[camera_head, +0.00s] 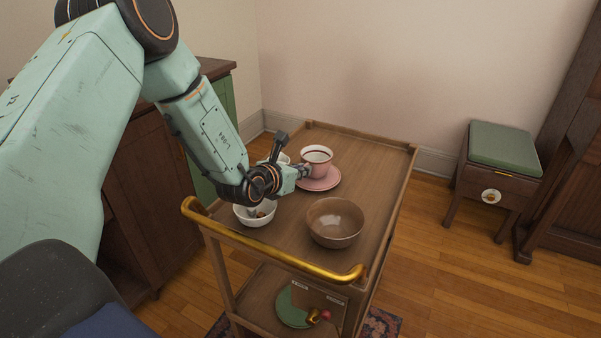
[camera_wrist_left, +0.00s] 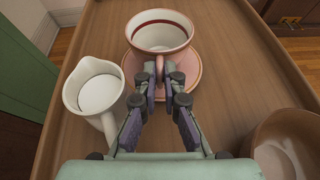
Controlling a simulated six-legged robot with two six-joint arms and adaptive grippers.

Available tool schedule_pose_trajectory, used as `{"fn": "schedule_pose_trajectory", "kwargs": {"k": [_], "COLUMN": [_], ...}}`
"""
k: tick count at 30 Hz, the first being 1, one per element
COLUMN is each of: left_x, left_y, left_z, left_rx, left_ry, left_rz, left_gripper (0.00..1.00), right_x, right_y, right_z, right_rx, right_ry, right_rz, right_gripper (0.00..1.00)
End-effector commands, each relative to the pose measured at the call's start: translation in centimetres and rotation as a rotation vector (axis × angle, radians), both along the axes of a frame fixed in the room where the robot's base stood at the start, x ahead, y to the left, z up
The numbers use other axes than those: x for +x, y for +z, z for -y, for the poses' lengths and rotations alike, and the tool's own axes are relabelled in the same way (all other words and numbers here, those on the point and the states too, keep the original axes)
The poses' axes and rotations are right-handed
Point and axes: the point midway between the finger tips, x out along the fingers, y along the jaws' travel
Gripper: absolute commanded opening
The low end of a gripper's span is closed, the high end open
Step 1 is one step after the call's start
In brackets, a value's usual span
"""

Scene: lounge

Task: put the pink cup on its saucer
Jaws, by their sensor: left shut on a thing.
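The pink cup (camera_head: 318,155) has a white inside with a dark red band; it also shows in the left wrist view (camera_wrist_left: 160,40). My left gripper (camera_head: 303,171) is shut on the cup's handle, seen clearly in the left wrist view (camera_wrist_left: 165,82). The cup is upright over the pink saucer (camera_head: 327,183), which lies on the cart top and shows around the cup in the left wrist view (camera_wrist_left: 188,86). The cup's base is hidden, so I cannot tell whether it touches the saucer or hangs just above. My right gripper is not in view.
A white jug (camera_wrist_left: 88,108) stands close left of the saucer. A white bowl (camera_head: 246,220) with small pieces in it and a brown bowl (camera_head: 335,225) stand nearer on the wooden cart (camera_head: 375,165). A gold handle (camera_head: 270,245) edges the cart's near side.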

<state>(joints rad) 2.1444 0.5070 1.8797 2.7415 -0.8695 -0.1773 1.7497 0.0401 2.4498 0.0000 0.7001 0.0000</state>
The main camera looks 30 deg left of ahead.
Motion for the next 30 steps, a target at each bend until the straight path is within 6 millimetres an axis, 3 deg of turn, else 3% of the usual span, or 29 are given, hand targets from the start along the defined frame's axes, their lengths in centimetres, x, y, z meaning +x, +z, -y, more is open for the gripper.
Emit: {"fn": "schedule_pose_trajectory", "kwargs": {"k": [8, 9, 12, 23, 30], "left_x": [0.0, -0.1, -0.1, 0.0, -3.7], "left_y": [-0.5, -0.5, -0.5, 0.1, 1.9], "left_z": [0.0, 0.0, 0.0, 0.0, -0.3], "left_rx": [0.000, 0.000, 0.000, -0.001, -0.007], "left_ry": [0.000, 0.000, 0.000, 0.000, 0.006], "left_rz": [-0.001, -0.002, -0.002, -0.002, -0.003], "left_gripper": [0.00, 0.11, 0.17, 0.17, 0.17], "right_x": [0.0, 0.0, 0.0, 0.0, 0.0], "right_y": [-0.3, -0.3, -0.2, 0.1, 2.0], "right_z": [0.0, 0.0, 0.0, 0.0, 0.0], "right_rx": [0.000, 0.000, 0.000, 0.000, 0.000], "right_ry": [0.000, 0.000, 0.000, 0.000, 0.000], "right_rz": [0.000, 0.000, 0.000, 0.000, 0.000], "right_gripper": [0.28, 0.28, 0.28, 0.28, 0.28]}}
